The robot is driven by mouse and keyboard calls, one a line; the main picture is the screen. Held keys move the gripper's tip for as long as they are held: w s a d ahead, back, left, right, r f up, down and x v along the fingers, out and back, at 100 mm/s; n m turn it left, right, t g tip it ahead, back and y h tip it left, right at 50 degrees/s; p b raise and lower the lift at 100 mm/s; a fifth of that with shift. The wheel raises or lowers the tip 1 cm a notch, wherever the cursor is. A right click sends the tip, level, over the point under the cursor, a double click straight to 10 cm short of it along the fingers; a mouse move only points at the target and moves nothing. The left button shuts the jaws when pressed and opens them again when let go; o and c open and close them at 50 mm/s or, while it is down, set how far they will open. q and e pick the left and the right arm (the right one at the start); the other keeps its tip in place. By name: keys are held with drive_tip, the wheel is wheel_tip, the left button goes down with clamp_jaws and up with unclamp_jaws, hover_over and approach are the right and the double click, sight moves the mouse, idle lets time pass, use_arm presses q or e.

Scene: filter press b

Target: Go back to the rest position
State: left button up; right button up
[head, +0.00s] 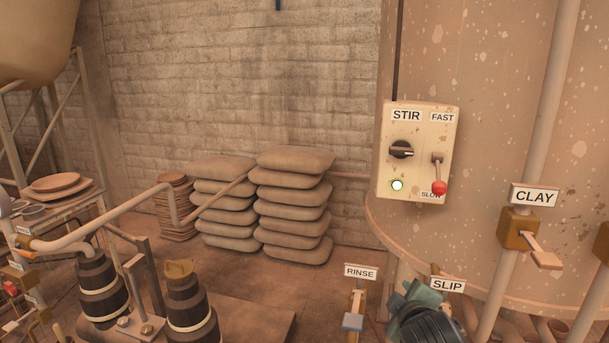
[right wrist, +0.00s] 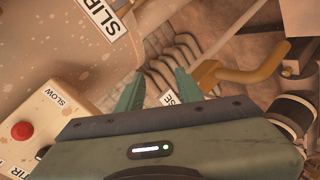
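My right gripper (head: 424,293) is at the bottom of the head view, just in front of and below the SLIP sign (head: 447,285). In the right wrist view its two green fingers (right wrist: 159,88) stand apart with nothing held between them. The RINSE sign (head: 360,271) and its valve handle (head: 352,321) are to the left of this gripper, apart from it in the head view. My left gripper is not in view.
The STIR box (head: 419,152) with a red-knobbed lever (head: 439,187) is on the large tank (head: 500,90). The CLAY valve (head: 520,229) is at right. Stacked sacks (head: 290,205) stand by the brick wall. Pumps (head: 190,305) and pipes fill the lower left.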

drive_tip(key=s+f+m+g+y, duration=0.1)
drive_tip(key=s+f+m+g, duration=0.3)
drive_tip(key=s+f, duration=1.1)
drive_tip(key=s+f+m+g+y, duration=0.15)
drive_tip(key=s+f, duration=0.25)
drive_tip(key=s, duration=0.6)
drive_tip(key=s+f+m+g, duration=0.3)
drive_tip(key=s+f, duration=0.1)
drive_tip(key=s, duration=0.6)
wheel_tip(320, 180, down, 27)
drive_tip(key=s+g, duration=0.2)
drive_tip(key=s+d+f, duration=0.2)
drive_tip(key=s+f, duration=1.3)
drive_tip(key=s, duration=0.1)
drive_tip(key=shift+d+g, duration=0.25)
drive_tip(key=shift+g, duration=0.1)
